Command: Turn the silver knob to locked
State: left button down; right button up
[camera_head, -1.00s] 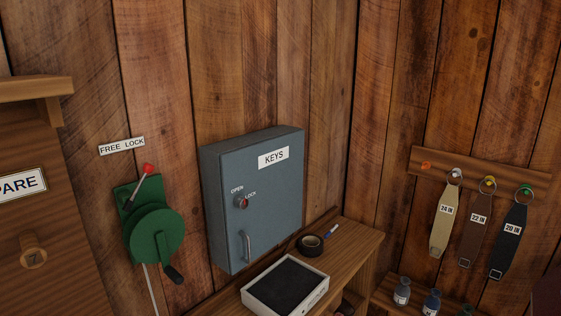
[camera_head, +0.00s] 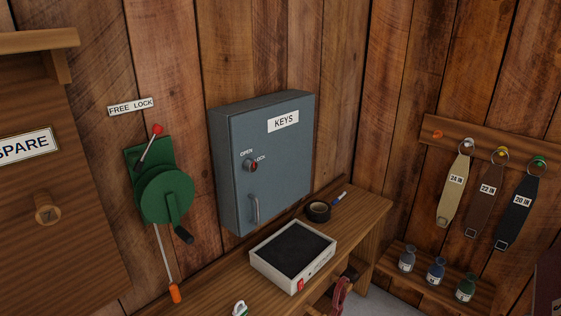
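The silver knob (camera_head: 250,165) is on the door of a blue-grey key cabinet (camera_head: 275,185) on the wood wall. It is small, with a red mark on its face. The word OPEN is above it and LOCK is at its upper right, partly covered by the knob. Which word the mark points to is too small to tell. A KEYS label (camera_head: 283,121) and a metal handle (camera_head: 255,210) are on the same door, which looks shut. Neither of my grippers shows in the head view.
A green winch (camera_head: 164,197) with a red-tipped lever hangs left of the cabinet. Below, a wooden bench (camera_head: 358,214) holds a white-rimmed tray (camera_head: 320,262), a tape roll (camera_head: 317,211) and a marker. Straps and bottles are at the right.

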aim_at(250, 165)
jog(key=i+l+u, duration=0.5)
jog(key=l, duration=0.15)
jog(key=l+u, duration=0.25)
jog(key=i+l+u, duration=0.15)
jog(key=l+u, duration=0.15)
jog(key=l, duration=0.25)
